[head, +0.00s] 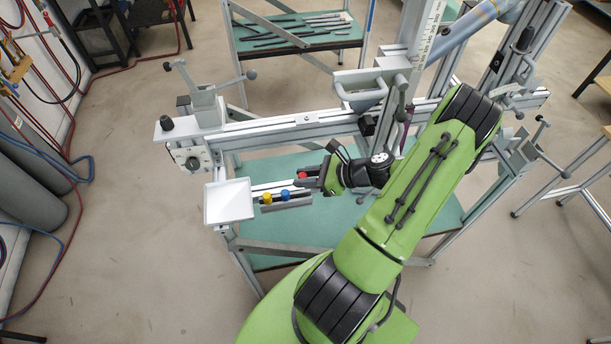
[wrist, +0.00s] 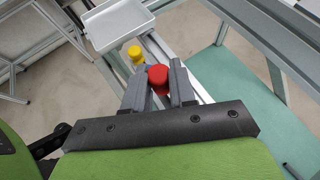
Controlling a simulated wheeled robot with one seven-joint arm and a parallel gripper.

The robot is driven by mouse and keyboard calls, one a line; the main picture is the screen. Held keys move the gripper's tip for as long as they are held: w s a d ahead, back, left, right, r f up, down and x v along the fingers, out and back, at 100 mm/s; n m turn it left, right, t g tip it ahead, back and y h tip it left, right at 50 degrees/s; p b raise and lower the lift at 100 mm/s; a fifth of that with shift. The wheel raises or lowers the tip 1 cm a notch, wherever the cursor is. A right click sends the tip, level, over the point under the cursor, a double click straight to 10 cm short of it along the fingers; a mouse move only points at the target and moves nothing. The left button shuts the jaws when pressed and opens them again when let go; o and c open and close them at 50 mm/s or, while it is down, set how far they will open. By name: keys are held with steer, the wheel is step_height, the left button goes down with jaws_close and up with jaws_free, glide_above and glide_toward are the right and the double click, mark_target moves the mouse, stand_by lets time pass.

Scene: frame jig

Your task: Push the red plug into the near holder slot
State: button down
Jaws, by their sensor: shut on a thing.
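The red plug (wrist: 158,76) is between the two grey fingers of my gripper (wrist: 159,90) in the wrist view, and the fingers are shut on it. In the head view the red plug (head: 303,175) shows at the tip of my gripper (head: 312,181). The holder (head: 292,204) is a narrow grey bar at the frame's front. A yellow plug (head: 266,198) and a blue plug (head: 285,195) stand on it, left of my gripper. The holder's near slot and the lower end of the red plug are hidden, so I cannot tell whether they touch.
A white tray (head: 229,219) stands left of the holder; it also shows at the top of the wrist view (wrist: 120,25). A metal rail (head: 290,132) with clamps runs behind. A teal shelf (head: 340,222) lies below. The yellow plug (wrist: 135,53) is beyond the red one.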

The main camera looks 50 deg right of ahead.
mark_target(305, 191)
steer(key=shift+f+b, duration=1.75)
steer(key=shift+f, duration=0.25)
steer(key=shift+f+b, duration=0.5)
steer(key=shift+f, duration=0.6)
steer(key=c, duration=0.8)
jaws_free()
steer(key=shift+c, duration=0.2)
steer(key=shift+s, duration=0.1)
steer(key=p+v, duration=0.2)
steer(key=v, duration=1.3)
steer(key=shift+s+d+r, duration=0.2)
steer(key=shift+r, duration=0.1)
